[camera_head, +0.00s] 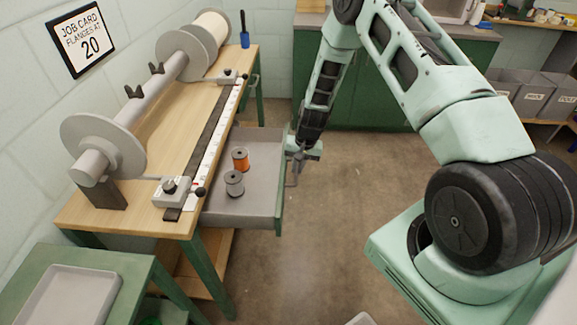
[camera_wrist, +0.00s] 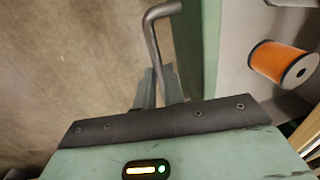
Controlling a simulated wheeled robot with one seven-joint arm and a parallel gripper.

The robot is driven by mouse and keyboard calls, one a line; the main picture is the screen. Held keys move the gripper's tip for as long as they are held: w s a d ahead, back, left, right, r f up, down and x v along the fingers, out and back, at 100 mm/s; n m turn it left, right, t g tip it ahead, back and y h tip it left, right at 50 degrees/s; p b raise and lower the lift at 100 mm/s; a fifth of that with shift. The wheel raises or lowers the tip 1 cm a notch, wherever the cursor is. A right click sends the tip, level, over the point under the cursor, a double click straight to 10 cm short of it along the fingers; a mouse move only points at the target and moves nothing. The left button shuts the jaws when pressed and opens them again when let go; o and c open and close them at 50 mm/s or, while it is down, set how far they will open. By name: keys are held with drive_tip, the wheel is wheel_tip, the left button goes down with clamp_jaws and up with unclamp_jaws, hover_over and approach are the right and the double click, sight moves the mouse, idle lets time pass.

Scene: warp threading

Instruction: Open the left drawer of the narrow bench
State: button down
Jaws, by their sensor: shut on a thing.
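The narrow bench (camera_head: 146,217) has a wooden top and green legs and stands along the left wall. Its near drawer (camera_head: 245,212), the left one seen from the front, is pulled out to the right. My gripper (camera_head: 297,156) is at the drawer's green front. In the wrist view my gripper (camera_wrist: 158,88) is shut on the grey bar handle (camera_wrist: 156,42). The orange spool also shows there (camera_wrist: 280,64), beyond the drawer front (camera_wrist: 210,50).
A roller with flanges (camera_head: 150,97) and a white scale strip (camera_head: 220,128) are on the bench top. A small green table with a tray (camera_head: 75,297) stands at the lower left. A green cabinet (camera_head: 370,90) stands at the back. The floor (camera_head: 335,220) beside the drawer is clear.

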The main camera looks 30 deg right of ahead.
drive_tip(key=shift+d, duration=0.15)
drive_tip(key=c, duration=1.8)
unclamp_jaws()
drive_tip(key=shift+o, duration=0.2)
wheel_tip(320, 180, up, 17)
drive_tip(key=s+d+b, duration=0.1)
drive_tip(key=s+d, duration=0.1)
drive_tip(key=shift+d, duration=0.3)
drive_tip(key=shift+r, duration=0.1)
